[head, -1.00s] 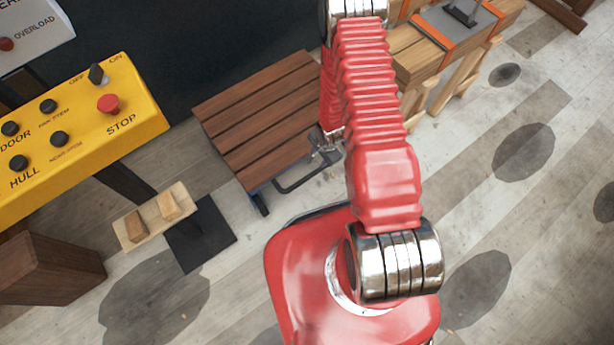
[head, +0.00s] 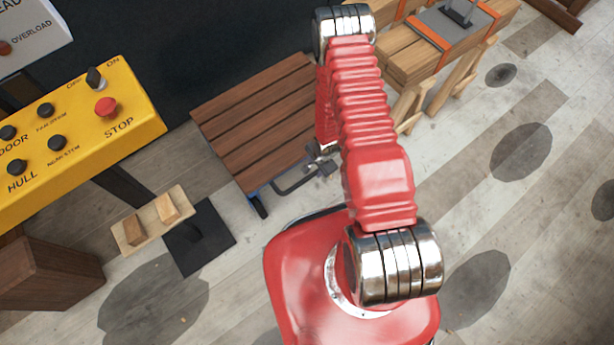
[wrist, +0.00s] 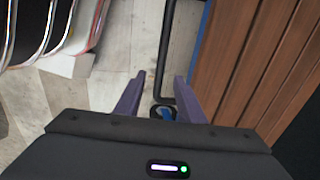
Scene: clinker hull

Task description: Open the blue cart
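The blue cart has a brown slatted wooden top (head: 258,125), with a little blue frame showing at its lower edge. A black bar handle (head: 290,188) sticks out from its near side. In the wrist view the slatted top (wrist: 250,60) fills the right side, and the black bar (wrist: 167,50) runs down the middle and bends. My gripper (wrist: 159,76) is open, its two purple fingers apart on either side of the bar's bent end. A small blue part shows between the finger bases. Contact with the bar cannot be told. In the head view my arm partly hides the gripper.
A yellow control panel (head: 85,130) stands at left, with a small wooden tray (head: 150,222) on a black base below it. Wooden beams with orange straps (head: 430,50) lie on trestles at the upper right. Open plank floor (head: 480,210) lies to the right.

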